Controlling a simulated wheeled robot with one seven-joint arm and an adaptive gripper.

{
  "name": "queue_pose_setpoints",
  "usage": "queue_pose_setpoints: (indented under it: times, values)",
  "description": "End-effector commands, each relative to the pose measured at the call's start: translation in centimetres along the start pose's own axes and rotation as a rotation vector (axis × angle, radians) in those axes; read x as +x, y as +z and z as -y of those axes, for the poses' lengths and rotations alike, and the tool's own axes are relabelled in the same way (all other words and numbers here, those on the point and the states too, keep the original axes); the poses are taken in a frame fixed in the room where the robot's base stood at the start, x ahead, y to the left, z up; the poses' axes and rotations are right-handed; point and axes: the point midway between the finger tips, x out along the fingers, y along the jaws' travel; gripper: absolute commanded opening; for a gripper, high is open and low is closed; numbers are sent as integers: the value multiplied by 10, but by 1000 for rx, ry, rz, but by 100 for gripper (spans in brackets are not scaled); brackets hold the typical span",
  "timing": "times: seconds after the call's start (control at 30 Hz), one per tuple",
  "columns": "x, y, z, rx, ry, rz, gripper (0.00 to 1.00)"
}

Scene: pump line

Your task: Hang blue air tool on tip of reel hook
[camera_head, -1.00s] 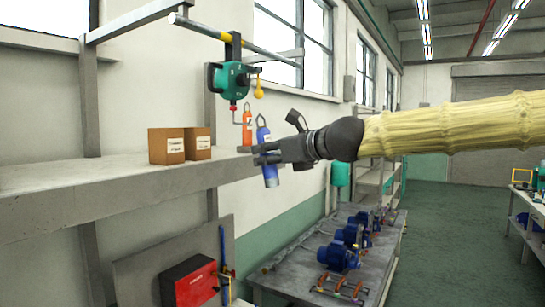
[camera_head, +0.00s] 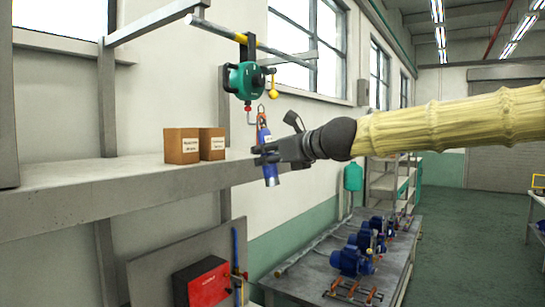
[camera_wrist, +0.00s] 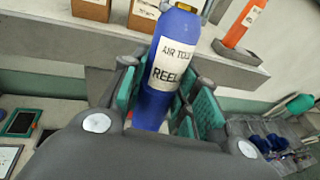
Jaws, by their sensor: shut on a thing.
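The blue air tool (camera_head: 271,178) hangs nearly upright in my gripper (camera_head: 267,154), its metal ring (camera_head: 261,112) at the top. In the wrist view the tool (camera_wrist: 168,65) shows its "AIR TOOL REEL" label between the green finger pads. My gripper is shut on its body. The green reel (camera_head: 246,79) hangs from the overhead bar at upper left of the tool. Its hook (camera_head: 250,117) hangs below it, just left of the tool's ring in the picture. Ring and hook look apart; their difference in depth is hard to tell.
An orange tool (camera_wrist: 242,25) stands near the shelf edge in the wrist view, mostly hidden behind the blue tool in the head view. Two cardboard boxes (camera_head: 182,146) sit on the grey shelf (camera_head: 110,190). Blue pumps stand on a low table (camera_head: 320,272).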

Motion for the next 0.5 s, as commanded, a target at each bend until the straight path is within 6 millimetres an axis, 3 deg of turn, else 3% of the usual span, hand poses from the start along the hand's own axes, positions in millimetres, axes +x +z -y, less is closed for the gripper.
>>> queue_pose_setpoints:
  times: [0.5]
  values:
    - [16,-6,-4,0,0,2,0]
